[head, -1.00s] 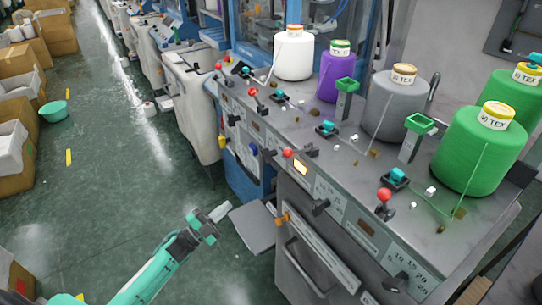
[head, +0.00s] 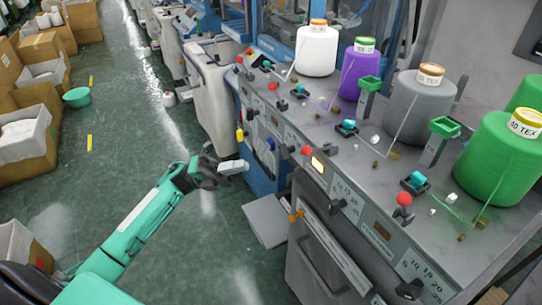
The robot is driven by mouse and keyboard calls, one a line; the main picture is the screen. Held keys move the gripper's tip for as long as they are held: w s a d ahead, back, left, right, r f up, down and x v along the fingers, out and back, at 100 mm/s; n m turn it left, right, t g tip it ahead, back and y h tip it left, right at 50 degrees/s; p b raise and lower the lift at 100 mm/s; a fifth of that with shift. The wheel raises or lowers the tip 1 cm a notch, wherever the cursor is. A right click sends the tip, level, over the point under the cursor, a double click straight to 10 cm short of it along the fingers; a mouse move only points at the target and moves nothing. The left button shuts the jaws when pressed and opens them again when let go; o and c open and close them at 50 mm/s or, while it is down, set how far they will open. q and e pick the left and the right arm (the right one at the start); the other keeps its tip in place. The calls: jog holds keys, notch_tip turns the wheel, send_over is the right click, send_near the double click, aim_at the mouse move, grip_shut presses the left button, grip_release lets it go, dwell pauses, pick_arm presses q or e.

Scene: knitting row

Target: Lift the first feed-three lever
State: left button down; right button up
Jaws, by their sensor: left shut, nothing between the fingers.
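Several red-knobbed levers stand along the front edge of the grey knitting machine top (head: 345,165). The far ones (head: 248,51) and (head: 276,86) are small; a nearer lever (head: 306,150) stands beside a lit amber window (head: 317,164), and the nearest lever (head: 404,198) is at the right. I cannot tell which one is the first feed-three lever. My left gripper (head: 240,167) is shut and empty, over the aisle left of the machine front. It appears apart from every lever. My right gripper is not in view.
Yarn cones stand on the machine top: white (head: 317,50), purple (head: 359,72), grey (head: 420,105) and green (head: 500,160). Green-topped guides (head: 445,127) rise between them. A grey flap (head: 268,222) juts out low at the front.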

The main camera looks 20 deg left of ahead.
pick_arm(q)
jog(key=p, duration=0.7)
send_near(302, 151)
jog(key=w+x, duration=0.1)
jog(key=x, duration=0.4)
jog(key=shift+d+p, duration=0.4)
jog(key=shift+d, duration=0.25)
jog(key=shift+w, duration=0.1)
